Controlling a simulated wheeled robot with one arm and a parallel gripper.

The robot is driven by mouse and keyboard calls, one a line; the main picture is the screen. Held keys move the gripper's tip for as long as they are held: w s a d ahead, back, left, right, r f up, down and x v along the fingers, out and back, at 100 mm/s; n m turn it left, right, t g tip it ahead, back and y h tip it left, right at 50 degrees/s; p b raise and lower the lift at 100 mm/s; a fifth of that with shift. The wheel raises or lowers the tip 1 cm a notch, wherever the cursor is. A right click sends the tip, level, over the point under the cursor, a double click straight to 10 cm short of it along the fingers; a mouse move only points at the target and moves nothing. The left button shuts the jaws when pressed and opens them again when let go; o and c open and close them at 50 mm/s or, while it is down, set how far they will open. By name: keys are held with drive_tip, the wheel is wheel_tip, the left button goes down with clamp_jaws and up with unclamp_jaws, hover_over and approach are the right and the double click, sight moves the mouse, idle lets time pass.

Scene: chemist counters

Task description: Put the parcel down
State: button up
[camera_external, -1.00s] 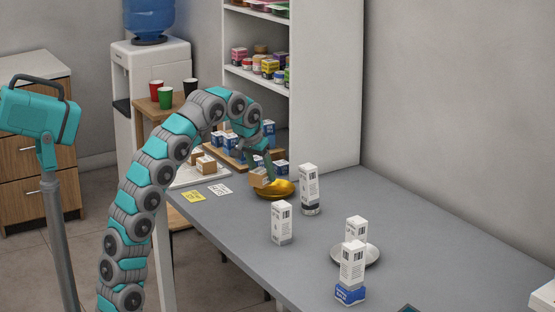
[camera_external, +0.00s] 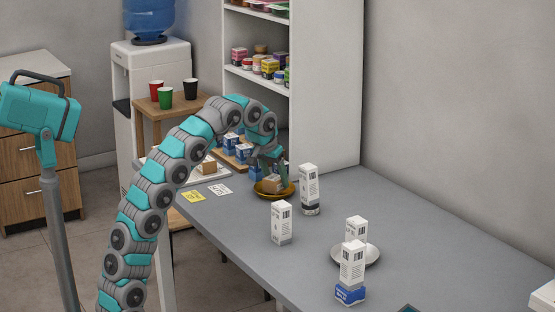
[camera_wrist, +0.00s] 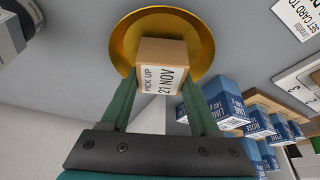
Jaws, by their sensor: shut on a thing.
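My gripper (camera_external: 270,168) is shut on the parcel (camera_external: 272,187), a small brown box. In the wrist view the parcel (camera_wrist: 162,52) sits between the green fingers of my gripper (camera_wrist: 158,82), with a white label reading "PICK UP 21 NOV". A round golden dish (camera_wrist: 128,36) lies behind the parcel there. In the external view the parcel is over or in the dish (camera_external: 291,189), near its middle. I cannot tell whether it touches the dish.
A tall white carton (camera_external: 309,190) stands close to the right of the dish. Another carton (camera_external: 281,223) stands nearer the front. A yellow card (camera_external: 193,196) and a white card (camera_external: 220,189) lie to the left. Blue-and-white boxes (camera_wrist: 214,100) stand beyond the dish.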

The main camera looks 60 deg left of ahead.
drive_tip(key=shift+f, duration=0.3)
drive_tip(key=o, duration=1.4)
drive_tip(key=shift+o, duration=0.2)
drive_tip(key=shift+r, duration=0.1)
drive_tip(key=p+v, duration=0.1)
drive_tip(key=v, duration=1.1)
